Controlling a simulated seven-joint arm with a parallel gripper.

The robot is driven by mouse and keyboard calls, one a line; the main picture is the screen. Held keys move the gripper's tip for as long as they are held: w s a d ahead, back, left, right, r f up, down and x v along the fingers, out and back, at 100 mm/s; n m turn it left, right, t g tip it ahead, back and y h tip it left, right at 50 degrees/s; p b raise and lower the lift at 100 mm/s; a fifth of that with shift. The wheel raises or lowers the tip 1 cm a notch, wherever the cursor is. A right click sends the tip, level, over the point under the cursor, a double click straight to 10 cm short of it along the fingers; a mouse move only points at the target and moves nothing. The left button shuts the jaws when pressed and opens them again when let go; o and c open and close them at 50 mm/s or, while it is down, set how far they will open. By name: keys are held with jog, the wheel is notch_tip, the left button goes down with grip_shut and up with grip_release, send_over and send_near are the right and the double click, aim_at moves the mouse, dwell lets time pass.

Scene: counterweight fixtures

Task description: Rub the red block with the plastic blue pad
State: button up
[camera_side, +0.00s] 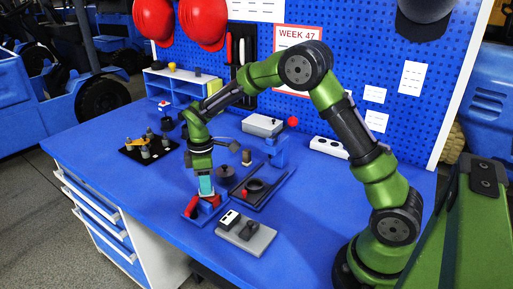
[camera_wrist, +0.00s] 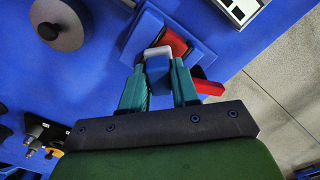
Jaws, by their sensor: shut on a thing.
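My gripper (camera_side: 206,192) is low over the front of the blue bench, its teal fingers pointing down. In the wrist view my gripper (camera_wrist: 158,82) is shut on the blue pad (camera_wrist: 157,68), which has a pale grey end and sits between the fingertips. A red block (camera_wrist: 174,41) lies on a blue base just beyond the pad; red also shows beside the fingers in the side view (camera_side: 192,207). A second red piece (camera_wrist: 208,87) shows right of the fingers; I cannot tell whether it is the same block. Contact between pad and red block cannot be made out.
A grey plate with a dark knob (camera_side: 246,238) and a white box (camera_side: 229,219) stand close right of my gripper. A blue-framed fixture with a dark ring (camera_side: 255,187) is behind it. A black plate with several posts (camera_side: 137,152) is to the left. Bench between is clear.

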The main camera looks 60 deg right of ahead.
jog(key=shift+w, duration=1.6)
jog(key=shift+w+r, duration=0.1)
jog(key=shift+r, duration=0.1)
notch_tip(320, 180, up, 8)
jog(key=shift+f, duration=0.15)
jog(key=shift+f, duration=0.15)
